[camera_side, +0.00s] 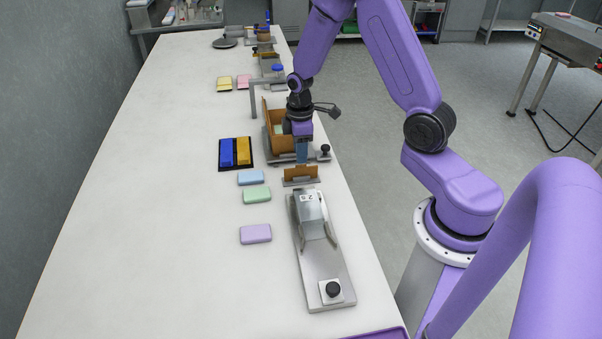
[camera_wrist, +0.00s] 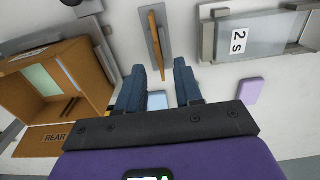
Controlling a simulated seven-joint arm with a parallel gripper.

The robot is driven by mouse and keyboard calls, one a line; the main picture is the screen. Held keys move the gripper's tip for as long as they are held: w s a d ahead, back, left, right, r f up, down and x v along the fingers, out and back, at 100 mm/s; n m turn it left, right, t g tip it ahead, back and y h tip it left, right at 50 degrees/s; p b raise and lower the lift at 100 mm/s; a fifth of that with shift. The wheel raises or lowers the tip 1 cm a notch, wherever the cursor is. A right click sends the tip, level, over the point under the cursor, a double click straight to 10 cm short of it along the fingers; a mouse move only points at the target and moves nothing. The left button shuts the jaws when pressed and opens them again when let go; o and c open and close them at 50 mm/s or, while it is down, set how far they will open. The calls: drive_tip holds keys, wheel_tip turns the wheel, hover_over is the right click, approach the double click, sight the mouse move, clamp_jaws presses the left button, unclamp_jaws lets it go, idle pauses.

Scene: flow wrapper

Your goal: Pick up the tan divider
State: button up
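The tan divider (camera_side: 300,175) stands upright in a grey metal base (camera_side: 301,183) beside the carton fixture. In the wrist view the divider (camera_wrist: 157,45) shows nearly edge-on. My gripper (camera_side: 302,160) points down just above or at the divider. In the wrist view my gripper's two blue fingers (camera_wrist: 159,68) are apart, with the divider's near end showing between their tips. A gap shows on either side, and I see no grip on it. The exact height of the fingertips against the divider is hard to tell.
An open brown carton (camera_side: 279,138) stands close behind my gripper. A metal fixture with a "2 s" label (camera_side: 312,213) is in front. Blue (camera_side: 250,177), green (camera_side: 257,194) and lilac (camera_side: 255,233) blocks lie left. The table's left side (camera_side: 130,200) is clear.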

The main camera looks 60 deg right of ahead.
sight(301, 172)
drive_tip(key=shift+d+f, duration=0.15)
drive_tip(key=shift+f, duration=2.8)
clamp_jaws()
